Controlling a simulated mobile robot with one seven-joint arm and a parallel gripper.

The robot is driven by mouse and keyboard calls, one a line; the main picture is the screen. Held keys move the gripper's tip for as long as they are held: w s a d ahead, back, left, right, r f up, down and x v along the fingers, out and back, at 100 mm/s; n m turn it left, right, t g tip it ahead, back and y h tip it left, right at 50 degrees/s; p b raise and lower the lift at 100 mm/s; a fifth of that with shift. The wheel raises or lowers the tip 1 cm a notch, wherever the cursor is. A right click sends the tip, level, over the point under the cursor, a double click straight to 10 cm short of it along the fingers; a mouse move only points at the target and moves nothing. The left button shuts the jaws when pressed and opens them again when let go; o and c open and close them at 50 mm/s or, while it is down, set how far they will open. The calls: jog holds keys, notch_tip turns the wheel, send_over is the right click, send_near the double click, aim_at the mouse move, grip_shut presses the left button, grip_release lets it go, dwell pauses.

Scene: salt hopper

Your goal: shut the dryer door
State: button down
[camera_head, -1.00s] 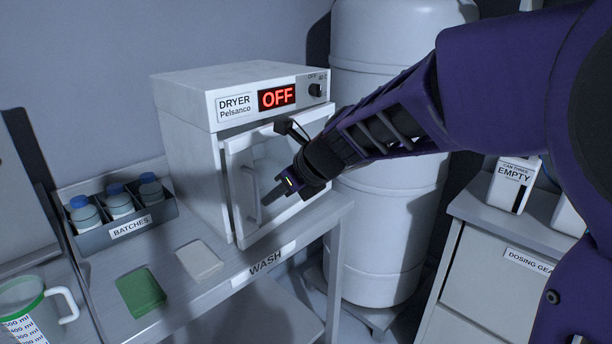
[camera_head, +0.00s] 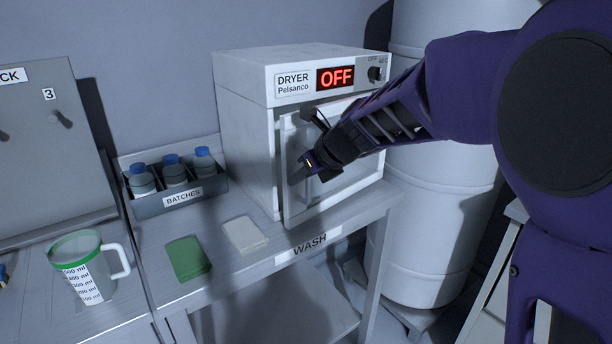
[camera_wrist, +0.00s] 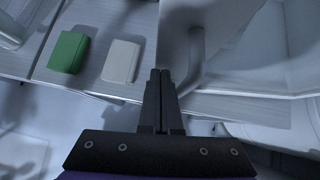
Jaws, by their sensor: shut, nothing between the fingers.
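The dryer (camera_head: 245,130) is a white box with a lit red OFF display, standing on the bench. Its door (camera_head: 288,150) has a clear panel in a white frame and stands slightly ajar, its left edge out from the body. My gripper (camera_head: 297,178) is shut and empty, in front of the door by its handle side, and hides part of the door and handle. In the wrist view the fingers (camera_wrist: 160,76) are together, just left of the curved door handle (camera_wrist: 196,62). I cannot tell whether they touch the door.
A green pad (camera_head: 188,258) and a pale pad (camera_head: 245,235) lie on the bench (camera_head: 215,285) in front of the dryer. A BATCHES rack (camera_head: 150,207) with blue-capped bottles stands left. A green-rimmed jug (camera_head: 85,270) is farther left. A large white tank (camera_head: 425,230) stands right.

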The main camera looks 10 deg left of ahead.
aim_at(288, 162)
jog(key=a+p, duration=0.1)
jog(key=w+a+p, duration=0.1)
jog(key=p, duration=0.1)
jog(key=w+a+p, duration=0.1)
jog(key=shift+a+r, duration=0.1)
jog(key=shift+r, duration=0.2)
jog(key=shift+w+a+m+p, duration=0.3)
jog(key=shift+a+p, duration=0.15)
jog(key=shift+p, duration=0.45)
jog(key=shift+a+t, duration=0.1)
jog(key=shift+t, duration=0.2)
jog(key=shift+a, duration=0.1)
